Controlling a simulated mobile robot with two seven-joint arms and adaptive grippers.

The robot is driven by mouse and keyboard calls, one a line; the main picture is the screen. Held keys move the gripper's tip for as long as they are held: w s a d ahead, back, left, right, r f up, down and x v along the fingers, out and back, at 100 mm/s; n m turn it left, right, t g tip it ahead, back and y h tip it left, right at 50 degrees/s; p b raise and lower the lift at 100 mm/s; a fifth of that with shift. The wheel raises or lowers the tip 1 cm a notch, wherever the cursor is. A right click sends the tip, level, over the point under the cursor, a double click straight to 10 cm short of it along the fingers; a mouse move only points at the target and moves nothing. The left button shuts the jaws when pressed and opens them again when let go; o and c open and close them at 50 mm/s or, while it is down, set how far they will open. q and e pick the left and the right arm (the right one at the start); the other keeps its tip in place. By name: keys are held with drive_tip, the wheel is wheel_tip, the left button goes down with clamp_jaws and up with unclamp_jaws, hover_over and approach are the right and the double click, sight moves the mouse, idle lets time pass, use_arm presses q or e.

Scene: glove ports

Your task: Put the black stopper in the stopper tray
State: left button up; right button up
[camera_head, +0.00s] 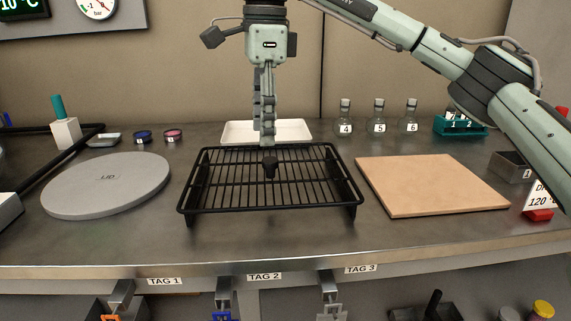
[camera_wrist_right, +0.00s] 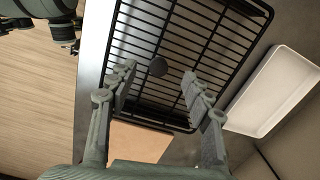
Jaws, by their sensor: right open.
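The black stopper (camera_head: 269,166) stands on the black wire rack (camera_head: 205,196), near the middle of its bars. It also shows in the right wrist view (camera_wrist_right: 158,67), between the two fingertips in that picture. My right gripper (camera_head: 266,139) points down just above the stopper; its fingers are open and nothing is held. The tray also shows in the right wrist view (camera_wrist_right: 270,92).
A grey round plate (camera_head: 105,186) lies left of the rack, and a tan board (camera_head: 430,185) lies right of it. Several labelled flasks (camera_head: 378,117) stand behind the board. A black bar frame (camera_head: 52,160) is at far left. Bare counter lies in front of the rack.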

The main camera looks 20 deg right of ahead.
sight(270, 159)
drive_tip(key=shift+s+d, duration=0.1)
drive_tip(key=shift+d, duration=0.65)
drive_tip(key=shift+d+f, duration=0.1)
drive_tip(key=shift+f, duration=0.15)
drive_tip(key=f, duration=0.7)
drive_tip(key=shift+a, duration=0.3)
drive_tip(key=shift+c, duration=0.5)
drive_tip(key=c, duration=0.8)
drive_tip(key=shift+r, duration=0.1)
